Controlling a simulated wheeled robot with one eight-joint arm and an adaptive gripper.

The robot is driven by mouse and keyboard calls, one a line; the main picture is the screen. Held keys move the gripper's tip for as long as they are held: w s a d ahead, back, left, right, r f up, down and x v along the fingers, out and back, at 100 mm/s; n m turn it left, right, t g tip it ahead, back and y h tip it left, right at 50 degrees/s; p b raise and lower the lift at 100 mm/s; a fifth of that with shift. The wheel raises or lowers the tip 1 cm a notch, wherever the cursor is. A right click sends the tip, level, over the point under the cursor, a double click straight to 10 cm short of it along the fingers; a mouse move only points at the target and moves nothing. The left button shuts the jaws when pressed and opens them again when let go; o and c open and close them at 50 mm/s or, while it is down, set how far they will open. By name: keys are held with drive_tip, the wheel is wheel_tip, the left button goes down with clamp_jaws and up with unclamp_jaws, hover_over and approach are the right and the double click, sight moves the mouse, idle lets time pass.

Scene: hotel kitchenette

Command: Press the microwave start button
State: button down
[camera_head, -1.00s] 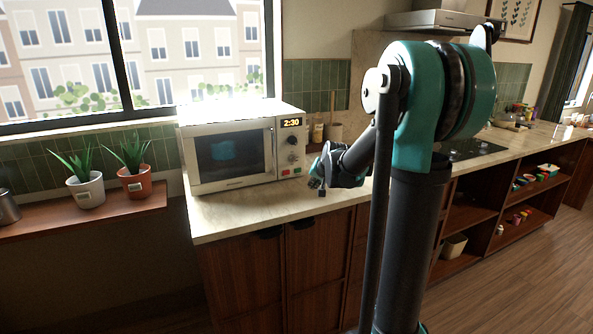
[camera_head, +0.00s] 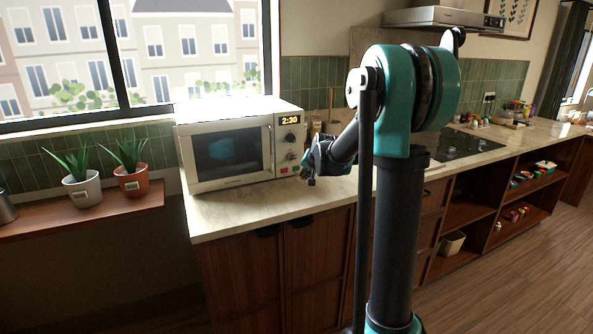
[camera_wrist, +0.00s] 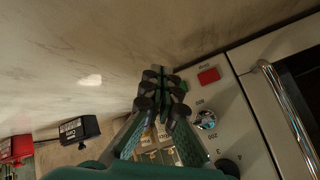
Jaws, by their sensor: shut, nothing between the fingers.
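The white microwave (camera_head: 185,160) stands on the counter with its door shut and its display (camera_head: 290,121) reading 2:30. Its control panel has two knobs, with a red button (camera_head: 283,170) and a green button below them. In the wrist view I see the red button (camera_wrist: 208,76), a silver knob (camera_wrist: 205,120) and the door handle (camera_wrist: 288,115). A sliver of the green button (camera_wrist: 183,86) shows beside my fingers, partly hidden by them. My gripper (camera_head: 311,182) is shut and empty, close to the panel's lower right; it also shows in the wrist view (camera_wrist: 160,74). I cannot tell whether it touches.
The pale counter (camera_head: 230,218) is clear in front of the microwave. Jars (camera_head: 316,128) stand behind my gripper. Two potted plants (camera_head: 82,190) sit on a wooden shelf at the left. A dark cooktop (camera_head: 465,146) lies farther right.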

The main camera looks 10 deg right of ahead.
sight(296, 168)
drive_tip(key=shift+w+a, duration=0.3)
drive_tip(key=shift+w, duration=0.65)
drive_tip(key=shift+w+a, duration=0.3)
drive_tip(key=shift+w, duration=0.6)
drive_tip(key=shift+w+a, duration=0.15)
drive_tip(key=shift+w, duration=0.25)
